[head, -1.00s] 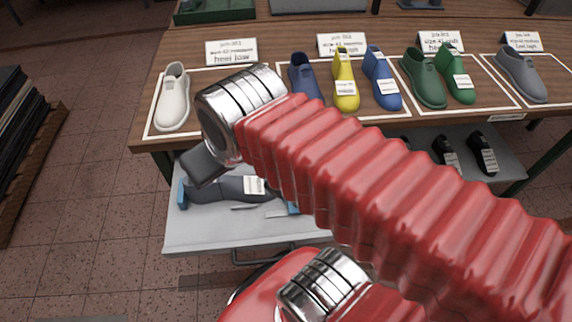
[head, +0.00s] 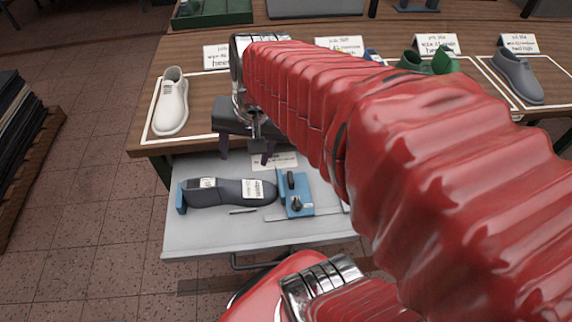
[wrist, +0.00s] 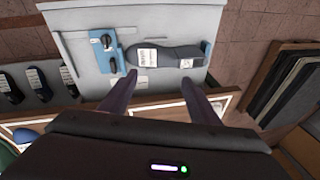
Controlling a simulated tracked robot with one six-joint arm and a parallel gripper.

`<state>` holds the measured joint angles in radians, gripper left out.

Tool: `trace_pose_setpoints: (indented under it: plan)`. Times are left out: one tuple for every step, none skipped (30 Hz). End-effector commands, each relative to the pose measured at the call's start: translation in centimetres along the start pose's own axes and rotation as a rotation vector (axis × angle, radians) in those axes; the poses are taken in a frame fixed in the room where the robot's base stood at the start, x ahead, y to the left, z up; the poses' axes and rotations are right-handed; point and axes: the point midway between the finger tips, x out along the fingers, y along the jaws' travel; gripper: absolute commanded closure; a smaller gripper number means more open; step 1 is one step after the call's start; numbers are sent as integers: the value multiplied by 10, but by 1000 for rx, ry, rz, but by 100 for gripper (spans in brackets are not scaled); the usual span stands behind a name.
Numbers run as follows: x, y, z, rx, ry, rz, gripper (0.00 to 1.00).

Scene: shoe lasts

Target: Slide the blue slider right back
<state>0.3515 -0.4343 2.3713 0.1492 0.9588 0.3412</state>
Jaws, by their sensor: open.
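The blue slider (head: 296,209) sits on the grey tray (head: 205,235) in the head view, at the right end of a dark grey shoe last (head: 228,193). It has a black lever on top. The last lies on its side, with white labels. Its left end is by a blue end stop (head: 181,197). I cannot tell if slider and last touch. The wrist view shows the slider (wrist: 104,62) left of the last (wrist: 172,55). My gripper (head: 246,156) is open and empty, pointing down above the tray's far side, behind the last. Its fingers also show in the wrist view (wrist: 158,85).
The wooden table (head: 145,135) overhangs behind the tray and carries a white last (head: 171,103), green lasts and a grey last (head: 517,77). My red arm hides much of the table's middle. A dark stack (head: 22,125) stands at the far left. A thin rod lies on the tray.

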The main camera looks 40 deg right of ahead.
Motion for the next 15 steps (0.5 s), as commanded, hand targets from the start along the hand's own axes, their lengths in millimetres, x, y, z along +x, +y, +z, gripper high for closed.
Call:
trace_pose_setpoints:
  plan:
    - [6,10,-10,92,-23,9,44]
    - [9,14,-15,145,-35,10,44]
    - [13,20,-21,216,-52,14,44]
    - [16,26,-26,268,-64,16,44]
    - [19,31,-30,322,-76,18,44]
    - [24,38,-36,392,-93,21,44]
    - [27,44,-40,446,-104,23,44]
    - [30,49,-45,499,-116,24,44]
    - [34,58,-50,570,-131,27,44]
    - [37,64,-54,623,-143,27,44]
    - [41,70,-59,678,-154,28,44]
    - [45,79,-63,749,-170,30,44]
    - [48,86,-67,803,-183,31,44]
    - [51,92,-71,856,-194,31,44]
    - [56,102,-75,927,-209,32,44]
